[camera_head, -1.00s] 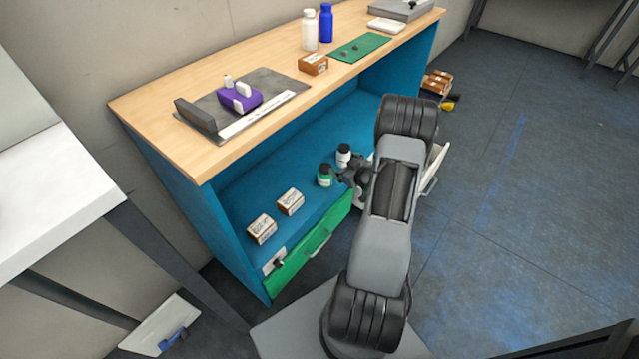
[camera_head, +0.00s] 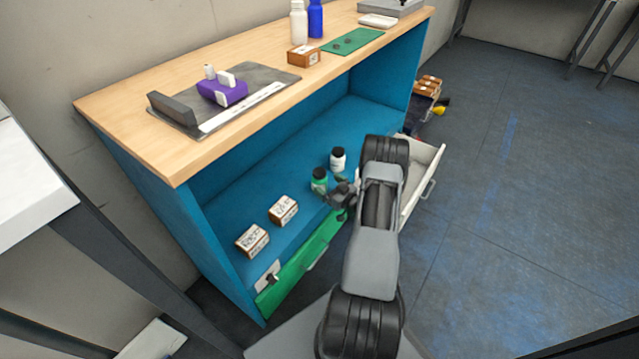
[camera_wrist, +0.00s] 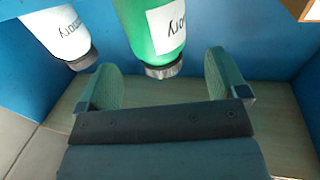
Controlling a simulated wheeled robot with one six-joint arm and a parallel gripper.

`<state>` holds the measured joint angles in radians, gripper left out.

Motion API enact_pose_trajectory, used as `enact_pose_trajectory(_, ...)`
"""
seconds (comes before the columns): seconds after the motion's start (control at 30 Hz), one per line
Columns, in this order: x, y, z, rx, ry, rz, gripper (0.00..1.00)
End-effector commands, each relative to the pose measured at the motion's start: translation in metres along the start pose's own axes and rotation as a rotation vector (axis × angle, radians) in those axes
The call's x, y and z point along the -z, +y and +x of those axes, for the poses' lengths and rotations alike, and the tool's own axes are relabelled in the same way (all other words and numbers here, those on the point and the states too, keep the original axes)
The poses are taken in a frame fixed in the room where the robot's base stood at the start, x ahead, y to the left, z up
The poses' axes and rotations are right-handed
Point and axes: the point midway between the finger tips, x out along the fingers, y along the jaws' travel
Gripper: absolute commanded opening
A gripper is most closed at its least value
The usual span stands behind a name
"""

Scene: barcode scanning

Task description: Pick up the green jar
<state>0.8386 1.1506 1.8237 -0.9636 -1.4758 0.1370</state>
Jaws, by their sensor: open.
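The green jar (camera_head: 320,181) has a dark cap and a white label and stands on the blue lower shelf (camera_head: 240,185) of the cabinet. In the wrist view the green jar (camera_wrist: 155,35) appears upside down, just beyond and between the two fingers. My gripper (camera_head: 338,190) is at the front right of the jar in the head view. In the wrist view my gripper (camera_wrist: 165,85) is open, with its green finger pads apart and nothing between them. I cannot tell from these frames whether a finger touches the jar.
A white jar (camera_head: 338,160) with a dark cap stands close beside the green one; it also shows in the wrist view (camera_wrist: 55,30). Two small boxes (camera_head: 283,210) (camera_head: 252,240) sit on the shelf to the left. An open drawer (camera_head: 423,178) is on the right. The wooden top (camera_head: 170,150) overhangs the shelf.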

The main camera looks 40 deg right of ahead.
Motion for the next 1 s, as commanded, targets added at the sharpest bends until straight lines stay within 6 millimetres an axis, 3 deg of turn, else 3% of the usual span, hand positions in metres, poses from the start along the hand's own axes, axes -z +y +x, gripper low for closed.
enact_pose_trajectory(0.27, -0.002, 0.000, 0.012, 0.000, 0.000, -0.001, 0.92)
enact_pose_trajectory(0.6, -0.002, 0.001, 0.053, 0.000, 0.000, -0.001, 0.92)
enact_pose_trajectory(0.8, -0.001, 0.001, 0.055, -0.002, -0.001, 0.000, 0.92)
enact_pose_trajectory(1.0, -0.001, 0.001, 0.054, -0.002, -0.001, 0.000, 0.74)
